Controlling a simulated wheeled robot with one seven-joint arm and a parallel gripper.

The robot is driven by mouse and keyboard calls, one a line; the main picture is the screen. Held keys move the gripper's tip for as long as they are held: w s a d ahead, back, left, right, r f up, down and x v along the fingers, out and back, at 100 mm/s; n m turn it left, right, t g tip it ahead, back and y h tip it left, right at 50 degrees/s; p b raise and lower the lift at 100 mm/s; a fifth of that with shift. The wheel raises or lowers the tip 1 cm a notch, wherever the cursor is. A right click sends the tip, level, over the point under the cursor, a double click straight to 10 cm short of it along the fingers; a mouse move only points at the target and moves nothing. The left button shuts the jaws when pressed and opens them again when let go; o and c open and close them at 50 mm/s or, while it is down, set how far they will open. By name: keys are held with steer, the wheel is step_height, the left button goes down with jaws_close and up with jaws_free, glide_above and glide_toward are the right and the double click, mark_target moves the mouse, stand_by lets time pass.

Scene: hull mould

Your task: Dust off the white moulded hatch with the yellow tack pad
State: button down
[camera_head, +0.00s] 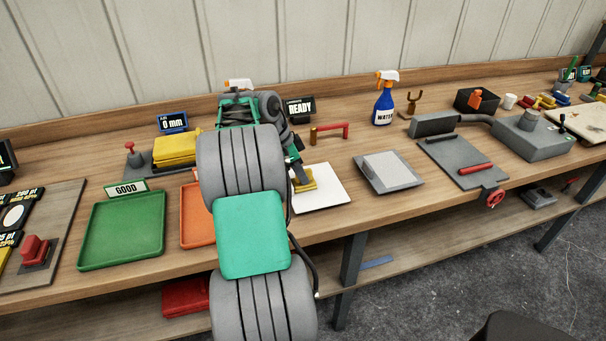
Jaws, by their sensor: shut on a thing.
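The white moulded hatch (332,195) lies flat on the bench, just right of my arm. My gripper (298,173) is over the hatch's left part, shut on the yellow tack pad (305,182). The pad is at the hatch's surface; I cannot tell whether it presses on it or hovers just above. My arm hides the hatch's left edge, and the fingertips are small and partly hidden.
An orange tray (192,215) is partly behind my arm, with a green GOOD tray (122,230) further left. A yellow stack (175,148) stands behind them. A grey plate (388,171), red-handled tool (332,130) and blue WATER spray bottle (383,104) are to the right.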

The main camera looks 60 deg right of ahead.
steer(key=shift+w+d+r+p, duration=0.15)
steer(key=shift+w+d+p, duration=0.05)
steer(key=shift+p, duration=0.15)
steer(key=shift+w+d+p, duration=1)
steer(key=shift+p, duration=0.2)
steer(key=shift+w+d, duration=0.25)
steer(key=shift+w+d+p, duration=0.15)
steer(key=shift+w+p, duration=0.05)
steer(key=shift+p, duration=0.4)
steer(key=shift+w+d+p, duration=0.7)
steer(key=shift+p, duration=0.4)
steer(key=shift+w+d+p, duration=0.25)
steer(key=shift+p, duration=0.1)
steer(key=shift+w+d+f, duration=0.2)
steer(key=shift+f, duration=0.05)
step_height(320, 180, up, 7)
steer(key=p, duration=0.5)
steer(key=shift+p, duration=0.35)
